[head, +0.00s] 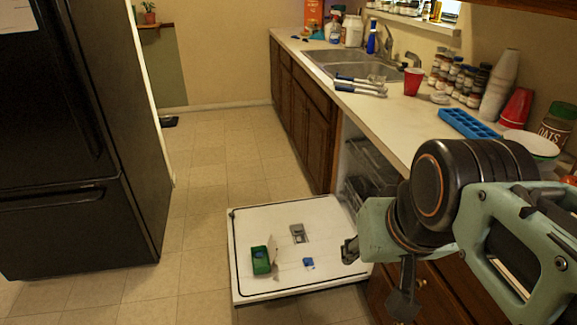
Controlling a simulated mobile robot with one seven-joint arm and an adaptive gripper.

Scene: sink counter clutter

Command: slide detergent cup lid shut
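The dishwasher door (330,225) lies folded down flat, white on its inner face. The grey detergent cup (298,233) is set in the middle of that face. It is too small to tell how far its lid is slid. My gripper (376,274) is at the door's right edge, to the right of the cup and apart from it. Its two dark fingers are spread and nothing shows between them.
A green box (261,260) and a small blue piece (308,262) lie on the door. The dishwasher's dark racks (370,168) are behind it. The cluttered counter (380,115) runs along the right. A black fridge (75,140) stands left, with clear floor between.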

